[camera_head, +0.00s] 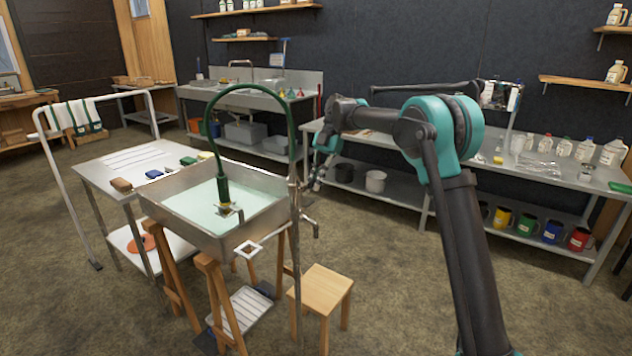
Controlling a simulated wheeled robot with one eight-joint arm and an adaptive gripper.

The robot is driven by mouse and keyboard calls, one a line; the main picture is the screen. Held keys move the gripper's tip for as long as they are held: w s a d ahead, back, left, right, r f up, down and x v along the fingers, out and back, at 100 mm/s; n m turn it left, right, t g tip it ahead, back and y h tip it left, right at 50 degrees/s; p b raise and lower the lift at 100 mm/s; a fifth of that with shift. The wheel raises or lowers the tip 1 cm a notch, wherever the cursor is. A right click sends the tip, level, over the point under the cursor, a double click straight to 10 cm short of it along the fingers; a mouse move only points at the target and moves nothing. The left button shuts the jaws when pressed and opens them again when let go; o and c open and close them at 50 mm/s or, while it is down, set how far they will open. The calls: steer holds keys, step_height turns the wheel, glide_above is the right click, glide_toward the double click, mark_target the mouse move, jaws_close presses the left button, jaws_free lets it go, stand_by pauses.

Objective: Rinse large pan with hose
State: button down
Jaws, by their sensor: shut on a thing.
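The large pan (172,222) is a metal, rectangular pan on wooden trestle legs, with pale greenish liquid or a pale floor inside. The green hose (245,87) arches over it from an upright pipe at its right side. Its thick lower end (223,190) hangs down into the pan, above a small metal fitting. My gripper (313,182) is at the pan's right side, beside the upright pipe (297,250). It is small and partly hidden by my wrist; it appears shut on the valve handle at the pipe. A tap spout (312,222) shows just below.
A long steel bench (400,160) stands behind my arm. Floor at front left is clear.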

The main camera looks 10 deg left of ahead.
steer(key=c, duration=1.7)
jaws_free()
steer(key=v, duration=1.2)
steer(key=shift+w, duration=0.1)
